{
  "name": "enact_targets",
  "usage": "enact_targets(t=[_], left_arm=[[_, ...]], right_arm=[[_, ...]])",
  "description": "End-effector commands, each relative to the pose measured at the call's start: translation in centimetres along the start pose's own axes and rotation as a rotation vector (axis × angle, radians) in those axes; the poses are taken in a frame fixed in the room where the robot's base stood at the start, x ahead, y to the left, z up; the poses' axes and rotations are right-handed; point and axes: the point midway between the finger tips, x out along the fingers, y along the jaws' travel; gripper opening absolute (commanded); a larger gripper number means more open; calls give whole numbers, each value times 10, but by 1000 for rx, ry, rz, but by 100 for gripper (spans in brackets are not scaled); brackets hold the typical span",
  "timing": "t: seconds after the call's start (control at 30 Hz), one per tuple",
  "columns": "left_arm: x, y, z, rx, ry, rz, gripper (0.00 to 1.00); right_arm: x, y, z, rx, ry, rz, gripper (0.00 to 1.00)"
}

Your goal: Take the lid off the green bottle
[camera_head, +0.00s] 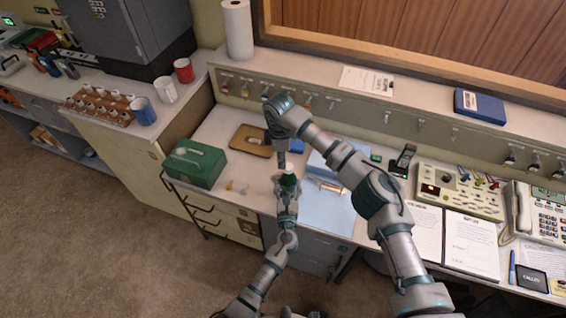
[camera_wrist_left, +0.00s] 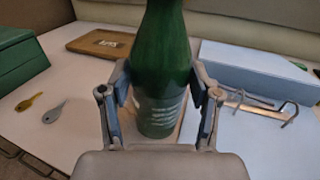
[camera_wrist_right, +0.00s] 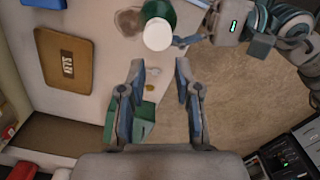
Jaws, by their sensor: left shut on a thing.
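The green bottle (camera_head: 288,181) stands upright near the console's front edge, with a white lid (camera_wrist_right: 158,34) on its top. My left gripper (camera_head: 287,192) is shut on the bottle's body. The left wrist view shows the bottle (camera_wrist_left: 160,60) between the two fingers (camera_wrist_left: 158,92); its top is out of that view. My right gripper (camera_head: 283,158) is above the bottle in the head view, pointing down. In the right wrist view its fingers (camera_wrist_right: 160,72) are apart and empty, with the lid beyond their tips.
A green box (camera_head: 195,164) stands left of the bottle, with small keys (camera_head: 237,187) between. A brown tray (camera_head: 251,140) lies behind. A pale blue mat (camera_head: 335,213) with a wire-like item lies to the right. A phone (camera_head: 520,212) and papers (camera_head: 470,243) are farther right.

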Motion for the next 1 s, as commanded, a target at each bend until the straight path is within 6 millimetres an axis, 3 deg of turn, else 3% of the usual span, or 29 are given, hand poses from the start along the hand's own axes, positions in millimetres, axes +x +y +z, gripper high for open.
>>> enact_targets(t=[0.07,0.33,0.73,1.0], left_arm=[[0,0,0,0,-1,0,0],[0,-1,1,1,-1,-1,0],[0,-1,0,1,-1,-1,0],[0,-1,0,1,-1,-1,0]], right_arm=[[-5,0,2,0,3,1,53],[-33,2,31,-6,42,13,53],[26,2,27,-9,42,12,53],[43,2,26,-9,42,14,53]])
